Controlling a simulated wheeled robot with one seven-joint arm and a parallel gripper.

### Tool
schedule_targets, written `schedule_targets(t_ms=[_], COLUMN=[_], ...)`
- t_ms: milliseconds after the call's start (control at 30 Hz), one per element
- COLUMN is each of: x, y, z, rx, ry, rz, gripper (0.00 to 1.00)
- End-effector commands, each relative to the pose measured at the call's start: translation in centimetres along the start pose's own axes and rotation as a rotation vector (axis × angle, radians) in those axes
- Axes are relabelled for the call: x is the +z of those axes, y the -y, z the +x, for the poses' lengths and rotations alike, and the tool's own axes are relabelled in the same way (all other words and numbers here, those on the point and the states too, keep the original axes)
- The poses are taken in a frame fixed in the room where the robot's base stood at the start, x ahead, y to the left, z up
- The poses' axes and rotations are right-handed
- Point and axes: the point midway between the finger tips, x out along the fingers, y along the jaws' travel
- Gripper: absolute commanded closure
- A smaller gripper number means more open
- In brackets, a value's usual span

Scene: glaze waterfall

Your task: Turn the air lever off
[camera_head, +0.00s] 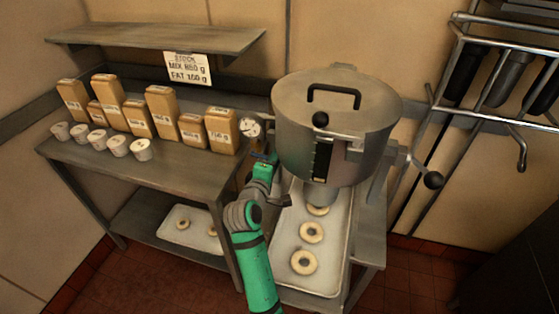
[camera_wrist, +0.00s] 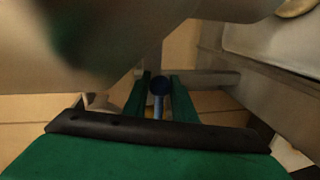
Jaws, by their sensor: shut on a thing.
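The air lever (camera_wrist: 158,104) shows in the wrist view as a thin blue rod with a round, dark blue end. It stands between the two green fingers of my gripper (camera_wrist: 160,88), which is shut on it. In the head view my gripper (camera_head: 267,160) is at the left side of the large steel hopper (camera_head: 336,120), below a round dial gauge (camera_head: 251,126). There the lever is mostly hidden by my gripper, so its angle cannot be told.
A tray (camera_head: 332,262) with ring-shaped dough pieces lies under the hopper. A crank with a black knob (camera_head: 433,180) sticks out at the right. A bench (camera_head: 190,178) at the left holds several brown packages and white cups. A shelf (camera_head: 160,38) hangs above it.

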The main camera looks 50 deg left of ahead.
Motion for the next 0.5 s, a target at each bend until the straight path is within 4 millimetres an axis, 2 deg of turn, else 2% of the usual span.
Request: schedule_targets(t_ms=[200,233,300,500], x=[-0.44,-0.44,-0.37,-0.1], y=[-0.32,-0.33,-0.3,-0.2], z=[-0.1,-0.1,-0.09,0.0], rx=[0.008,0.008,0.007,0.005], ry=[-0.01,-0.01,-0.008,-0.003], rz=[-0.001,0.0,0.0,0.0], gripper=[1.0,0.69,0.57,0.57])
